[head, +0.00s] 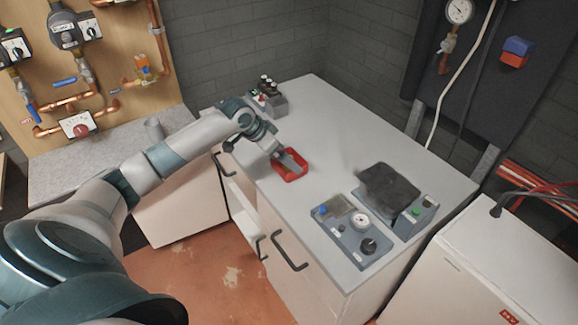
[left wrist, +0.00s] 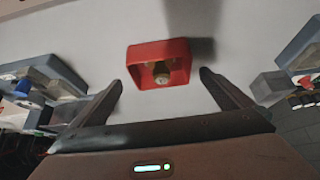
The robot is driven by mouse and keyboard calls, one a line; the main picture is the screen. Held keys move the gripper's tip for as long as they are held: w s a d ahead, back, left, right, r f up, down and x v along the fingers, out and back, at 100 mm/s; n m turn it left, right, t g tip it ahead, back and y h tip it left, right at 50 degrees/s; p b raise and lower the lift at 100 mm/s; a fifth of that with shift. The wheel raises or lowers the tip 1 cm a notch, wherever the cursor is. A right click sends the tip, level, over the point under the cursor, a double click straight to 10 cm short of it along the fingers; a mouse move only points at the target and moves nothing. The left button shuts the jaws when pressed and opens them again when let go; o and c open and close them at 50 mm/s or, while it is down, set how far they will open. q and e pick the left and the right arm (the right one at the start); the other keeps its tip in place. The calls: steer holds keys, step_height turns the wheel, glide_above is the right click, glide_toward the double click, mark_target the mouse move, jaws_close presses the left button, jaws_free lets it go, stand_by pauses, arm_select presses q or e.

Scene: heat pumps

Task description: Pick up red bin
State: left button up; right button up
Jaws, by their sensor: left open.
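The red bin (head: 291,177) is a small open tray on the white worktop, left of the middle. My left gripper (head: 284,160) is right at the bin, coming from the left. In the left wrist view the red bin (left wrist: 158,63) lies ahead, centred between the two spread fingers of my left gripper (left wrist: 162,88). My right gripper is not seen.
A grey control box with dial and blue knob (head: 356,232) and a box with a dark cover (head: 390,189) stand right of the bin. A small grey block with black-topped items (head: 270,101) stands behind it. The white worktop (head: 327,135) is clear between them.

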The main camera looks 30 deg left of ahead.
arm_select(q)
steer(key=shift+w+d+f+p, duration=0.1)
steer(key=shift+w+f+p, duration=0.2)
steer(key=shift+f+p, duration=0.2)
steer(key=p+x, duration=0.1)
steer(key=x, duration=0.1)
steer(key=shift+w+f, duration=0.25)
steer(key=shift+f, duration=0.05)
steer(key=shift+w+d+f+p, duration=0.1)
steer(key=shift+w+f+p, duration=0.2)
steer(key=shift+f, duration=0.25)
steer(key=shift+c, duration=0.6)
steer(key=c, duration=1.1)
steer(key=shift+r, duration=0.2)
steer(key=shift+c, duration=0.2)
